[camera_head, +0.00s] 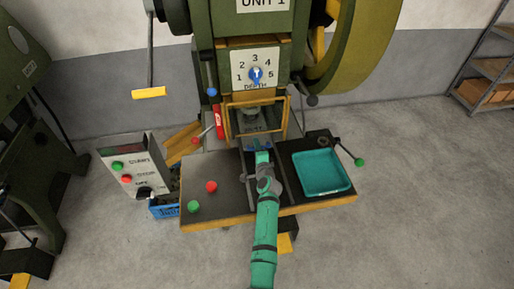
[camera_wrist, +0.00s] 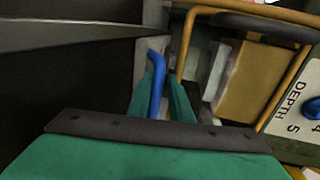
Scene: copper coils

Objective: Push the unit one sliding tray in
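The unit one press stands at the back centre, marked by its UNIT 1 sign (camera_head: 263,3). Its sliding tray (camera_head: 254,141) lies between dark rails below the yellow guard frame, partly hidden by my arm. My gripper (camera_head: 263,157) is over the rails at the front of the guard opening, its fingers hard to make out there. In the wrist view, my gripper (camera_wrist: 161,90) has its two teal fingers close together on either side of a blue handle (camera_wrist: 155,85). They look shut on it. The far end of the tray is hidden.
A teal bin (camera_head: 320,173) sits on the table right of the rails. Red (camera_head: 211,187) and green (camera_head: 194,206) buttons are on the left. The yellow guard frame (camera_head: 284,102) stands close around the opening. A control box (camera_head: 137,165) stands left.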

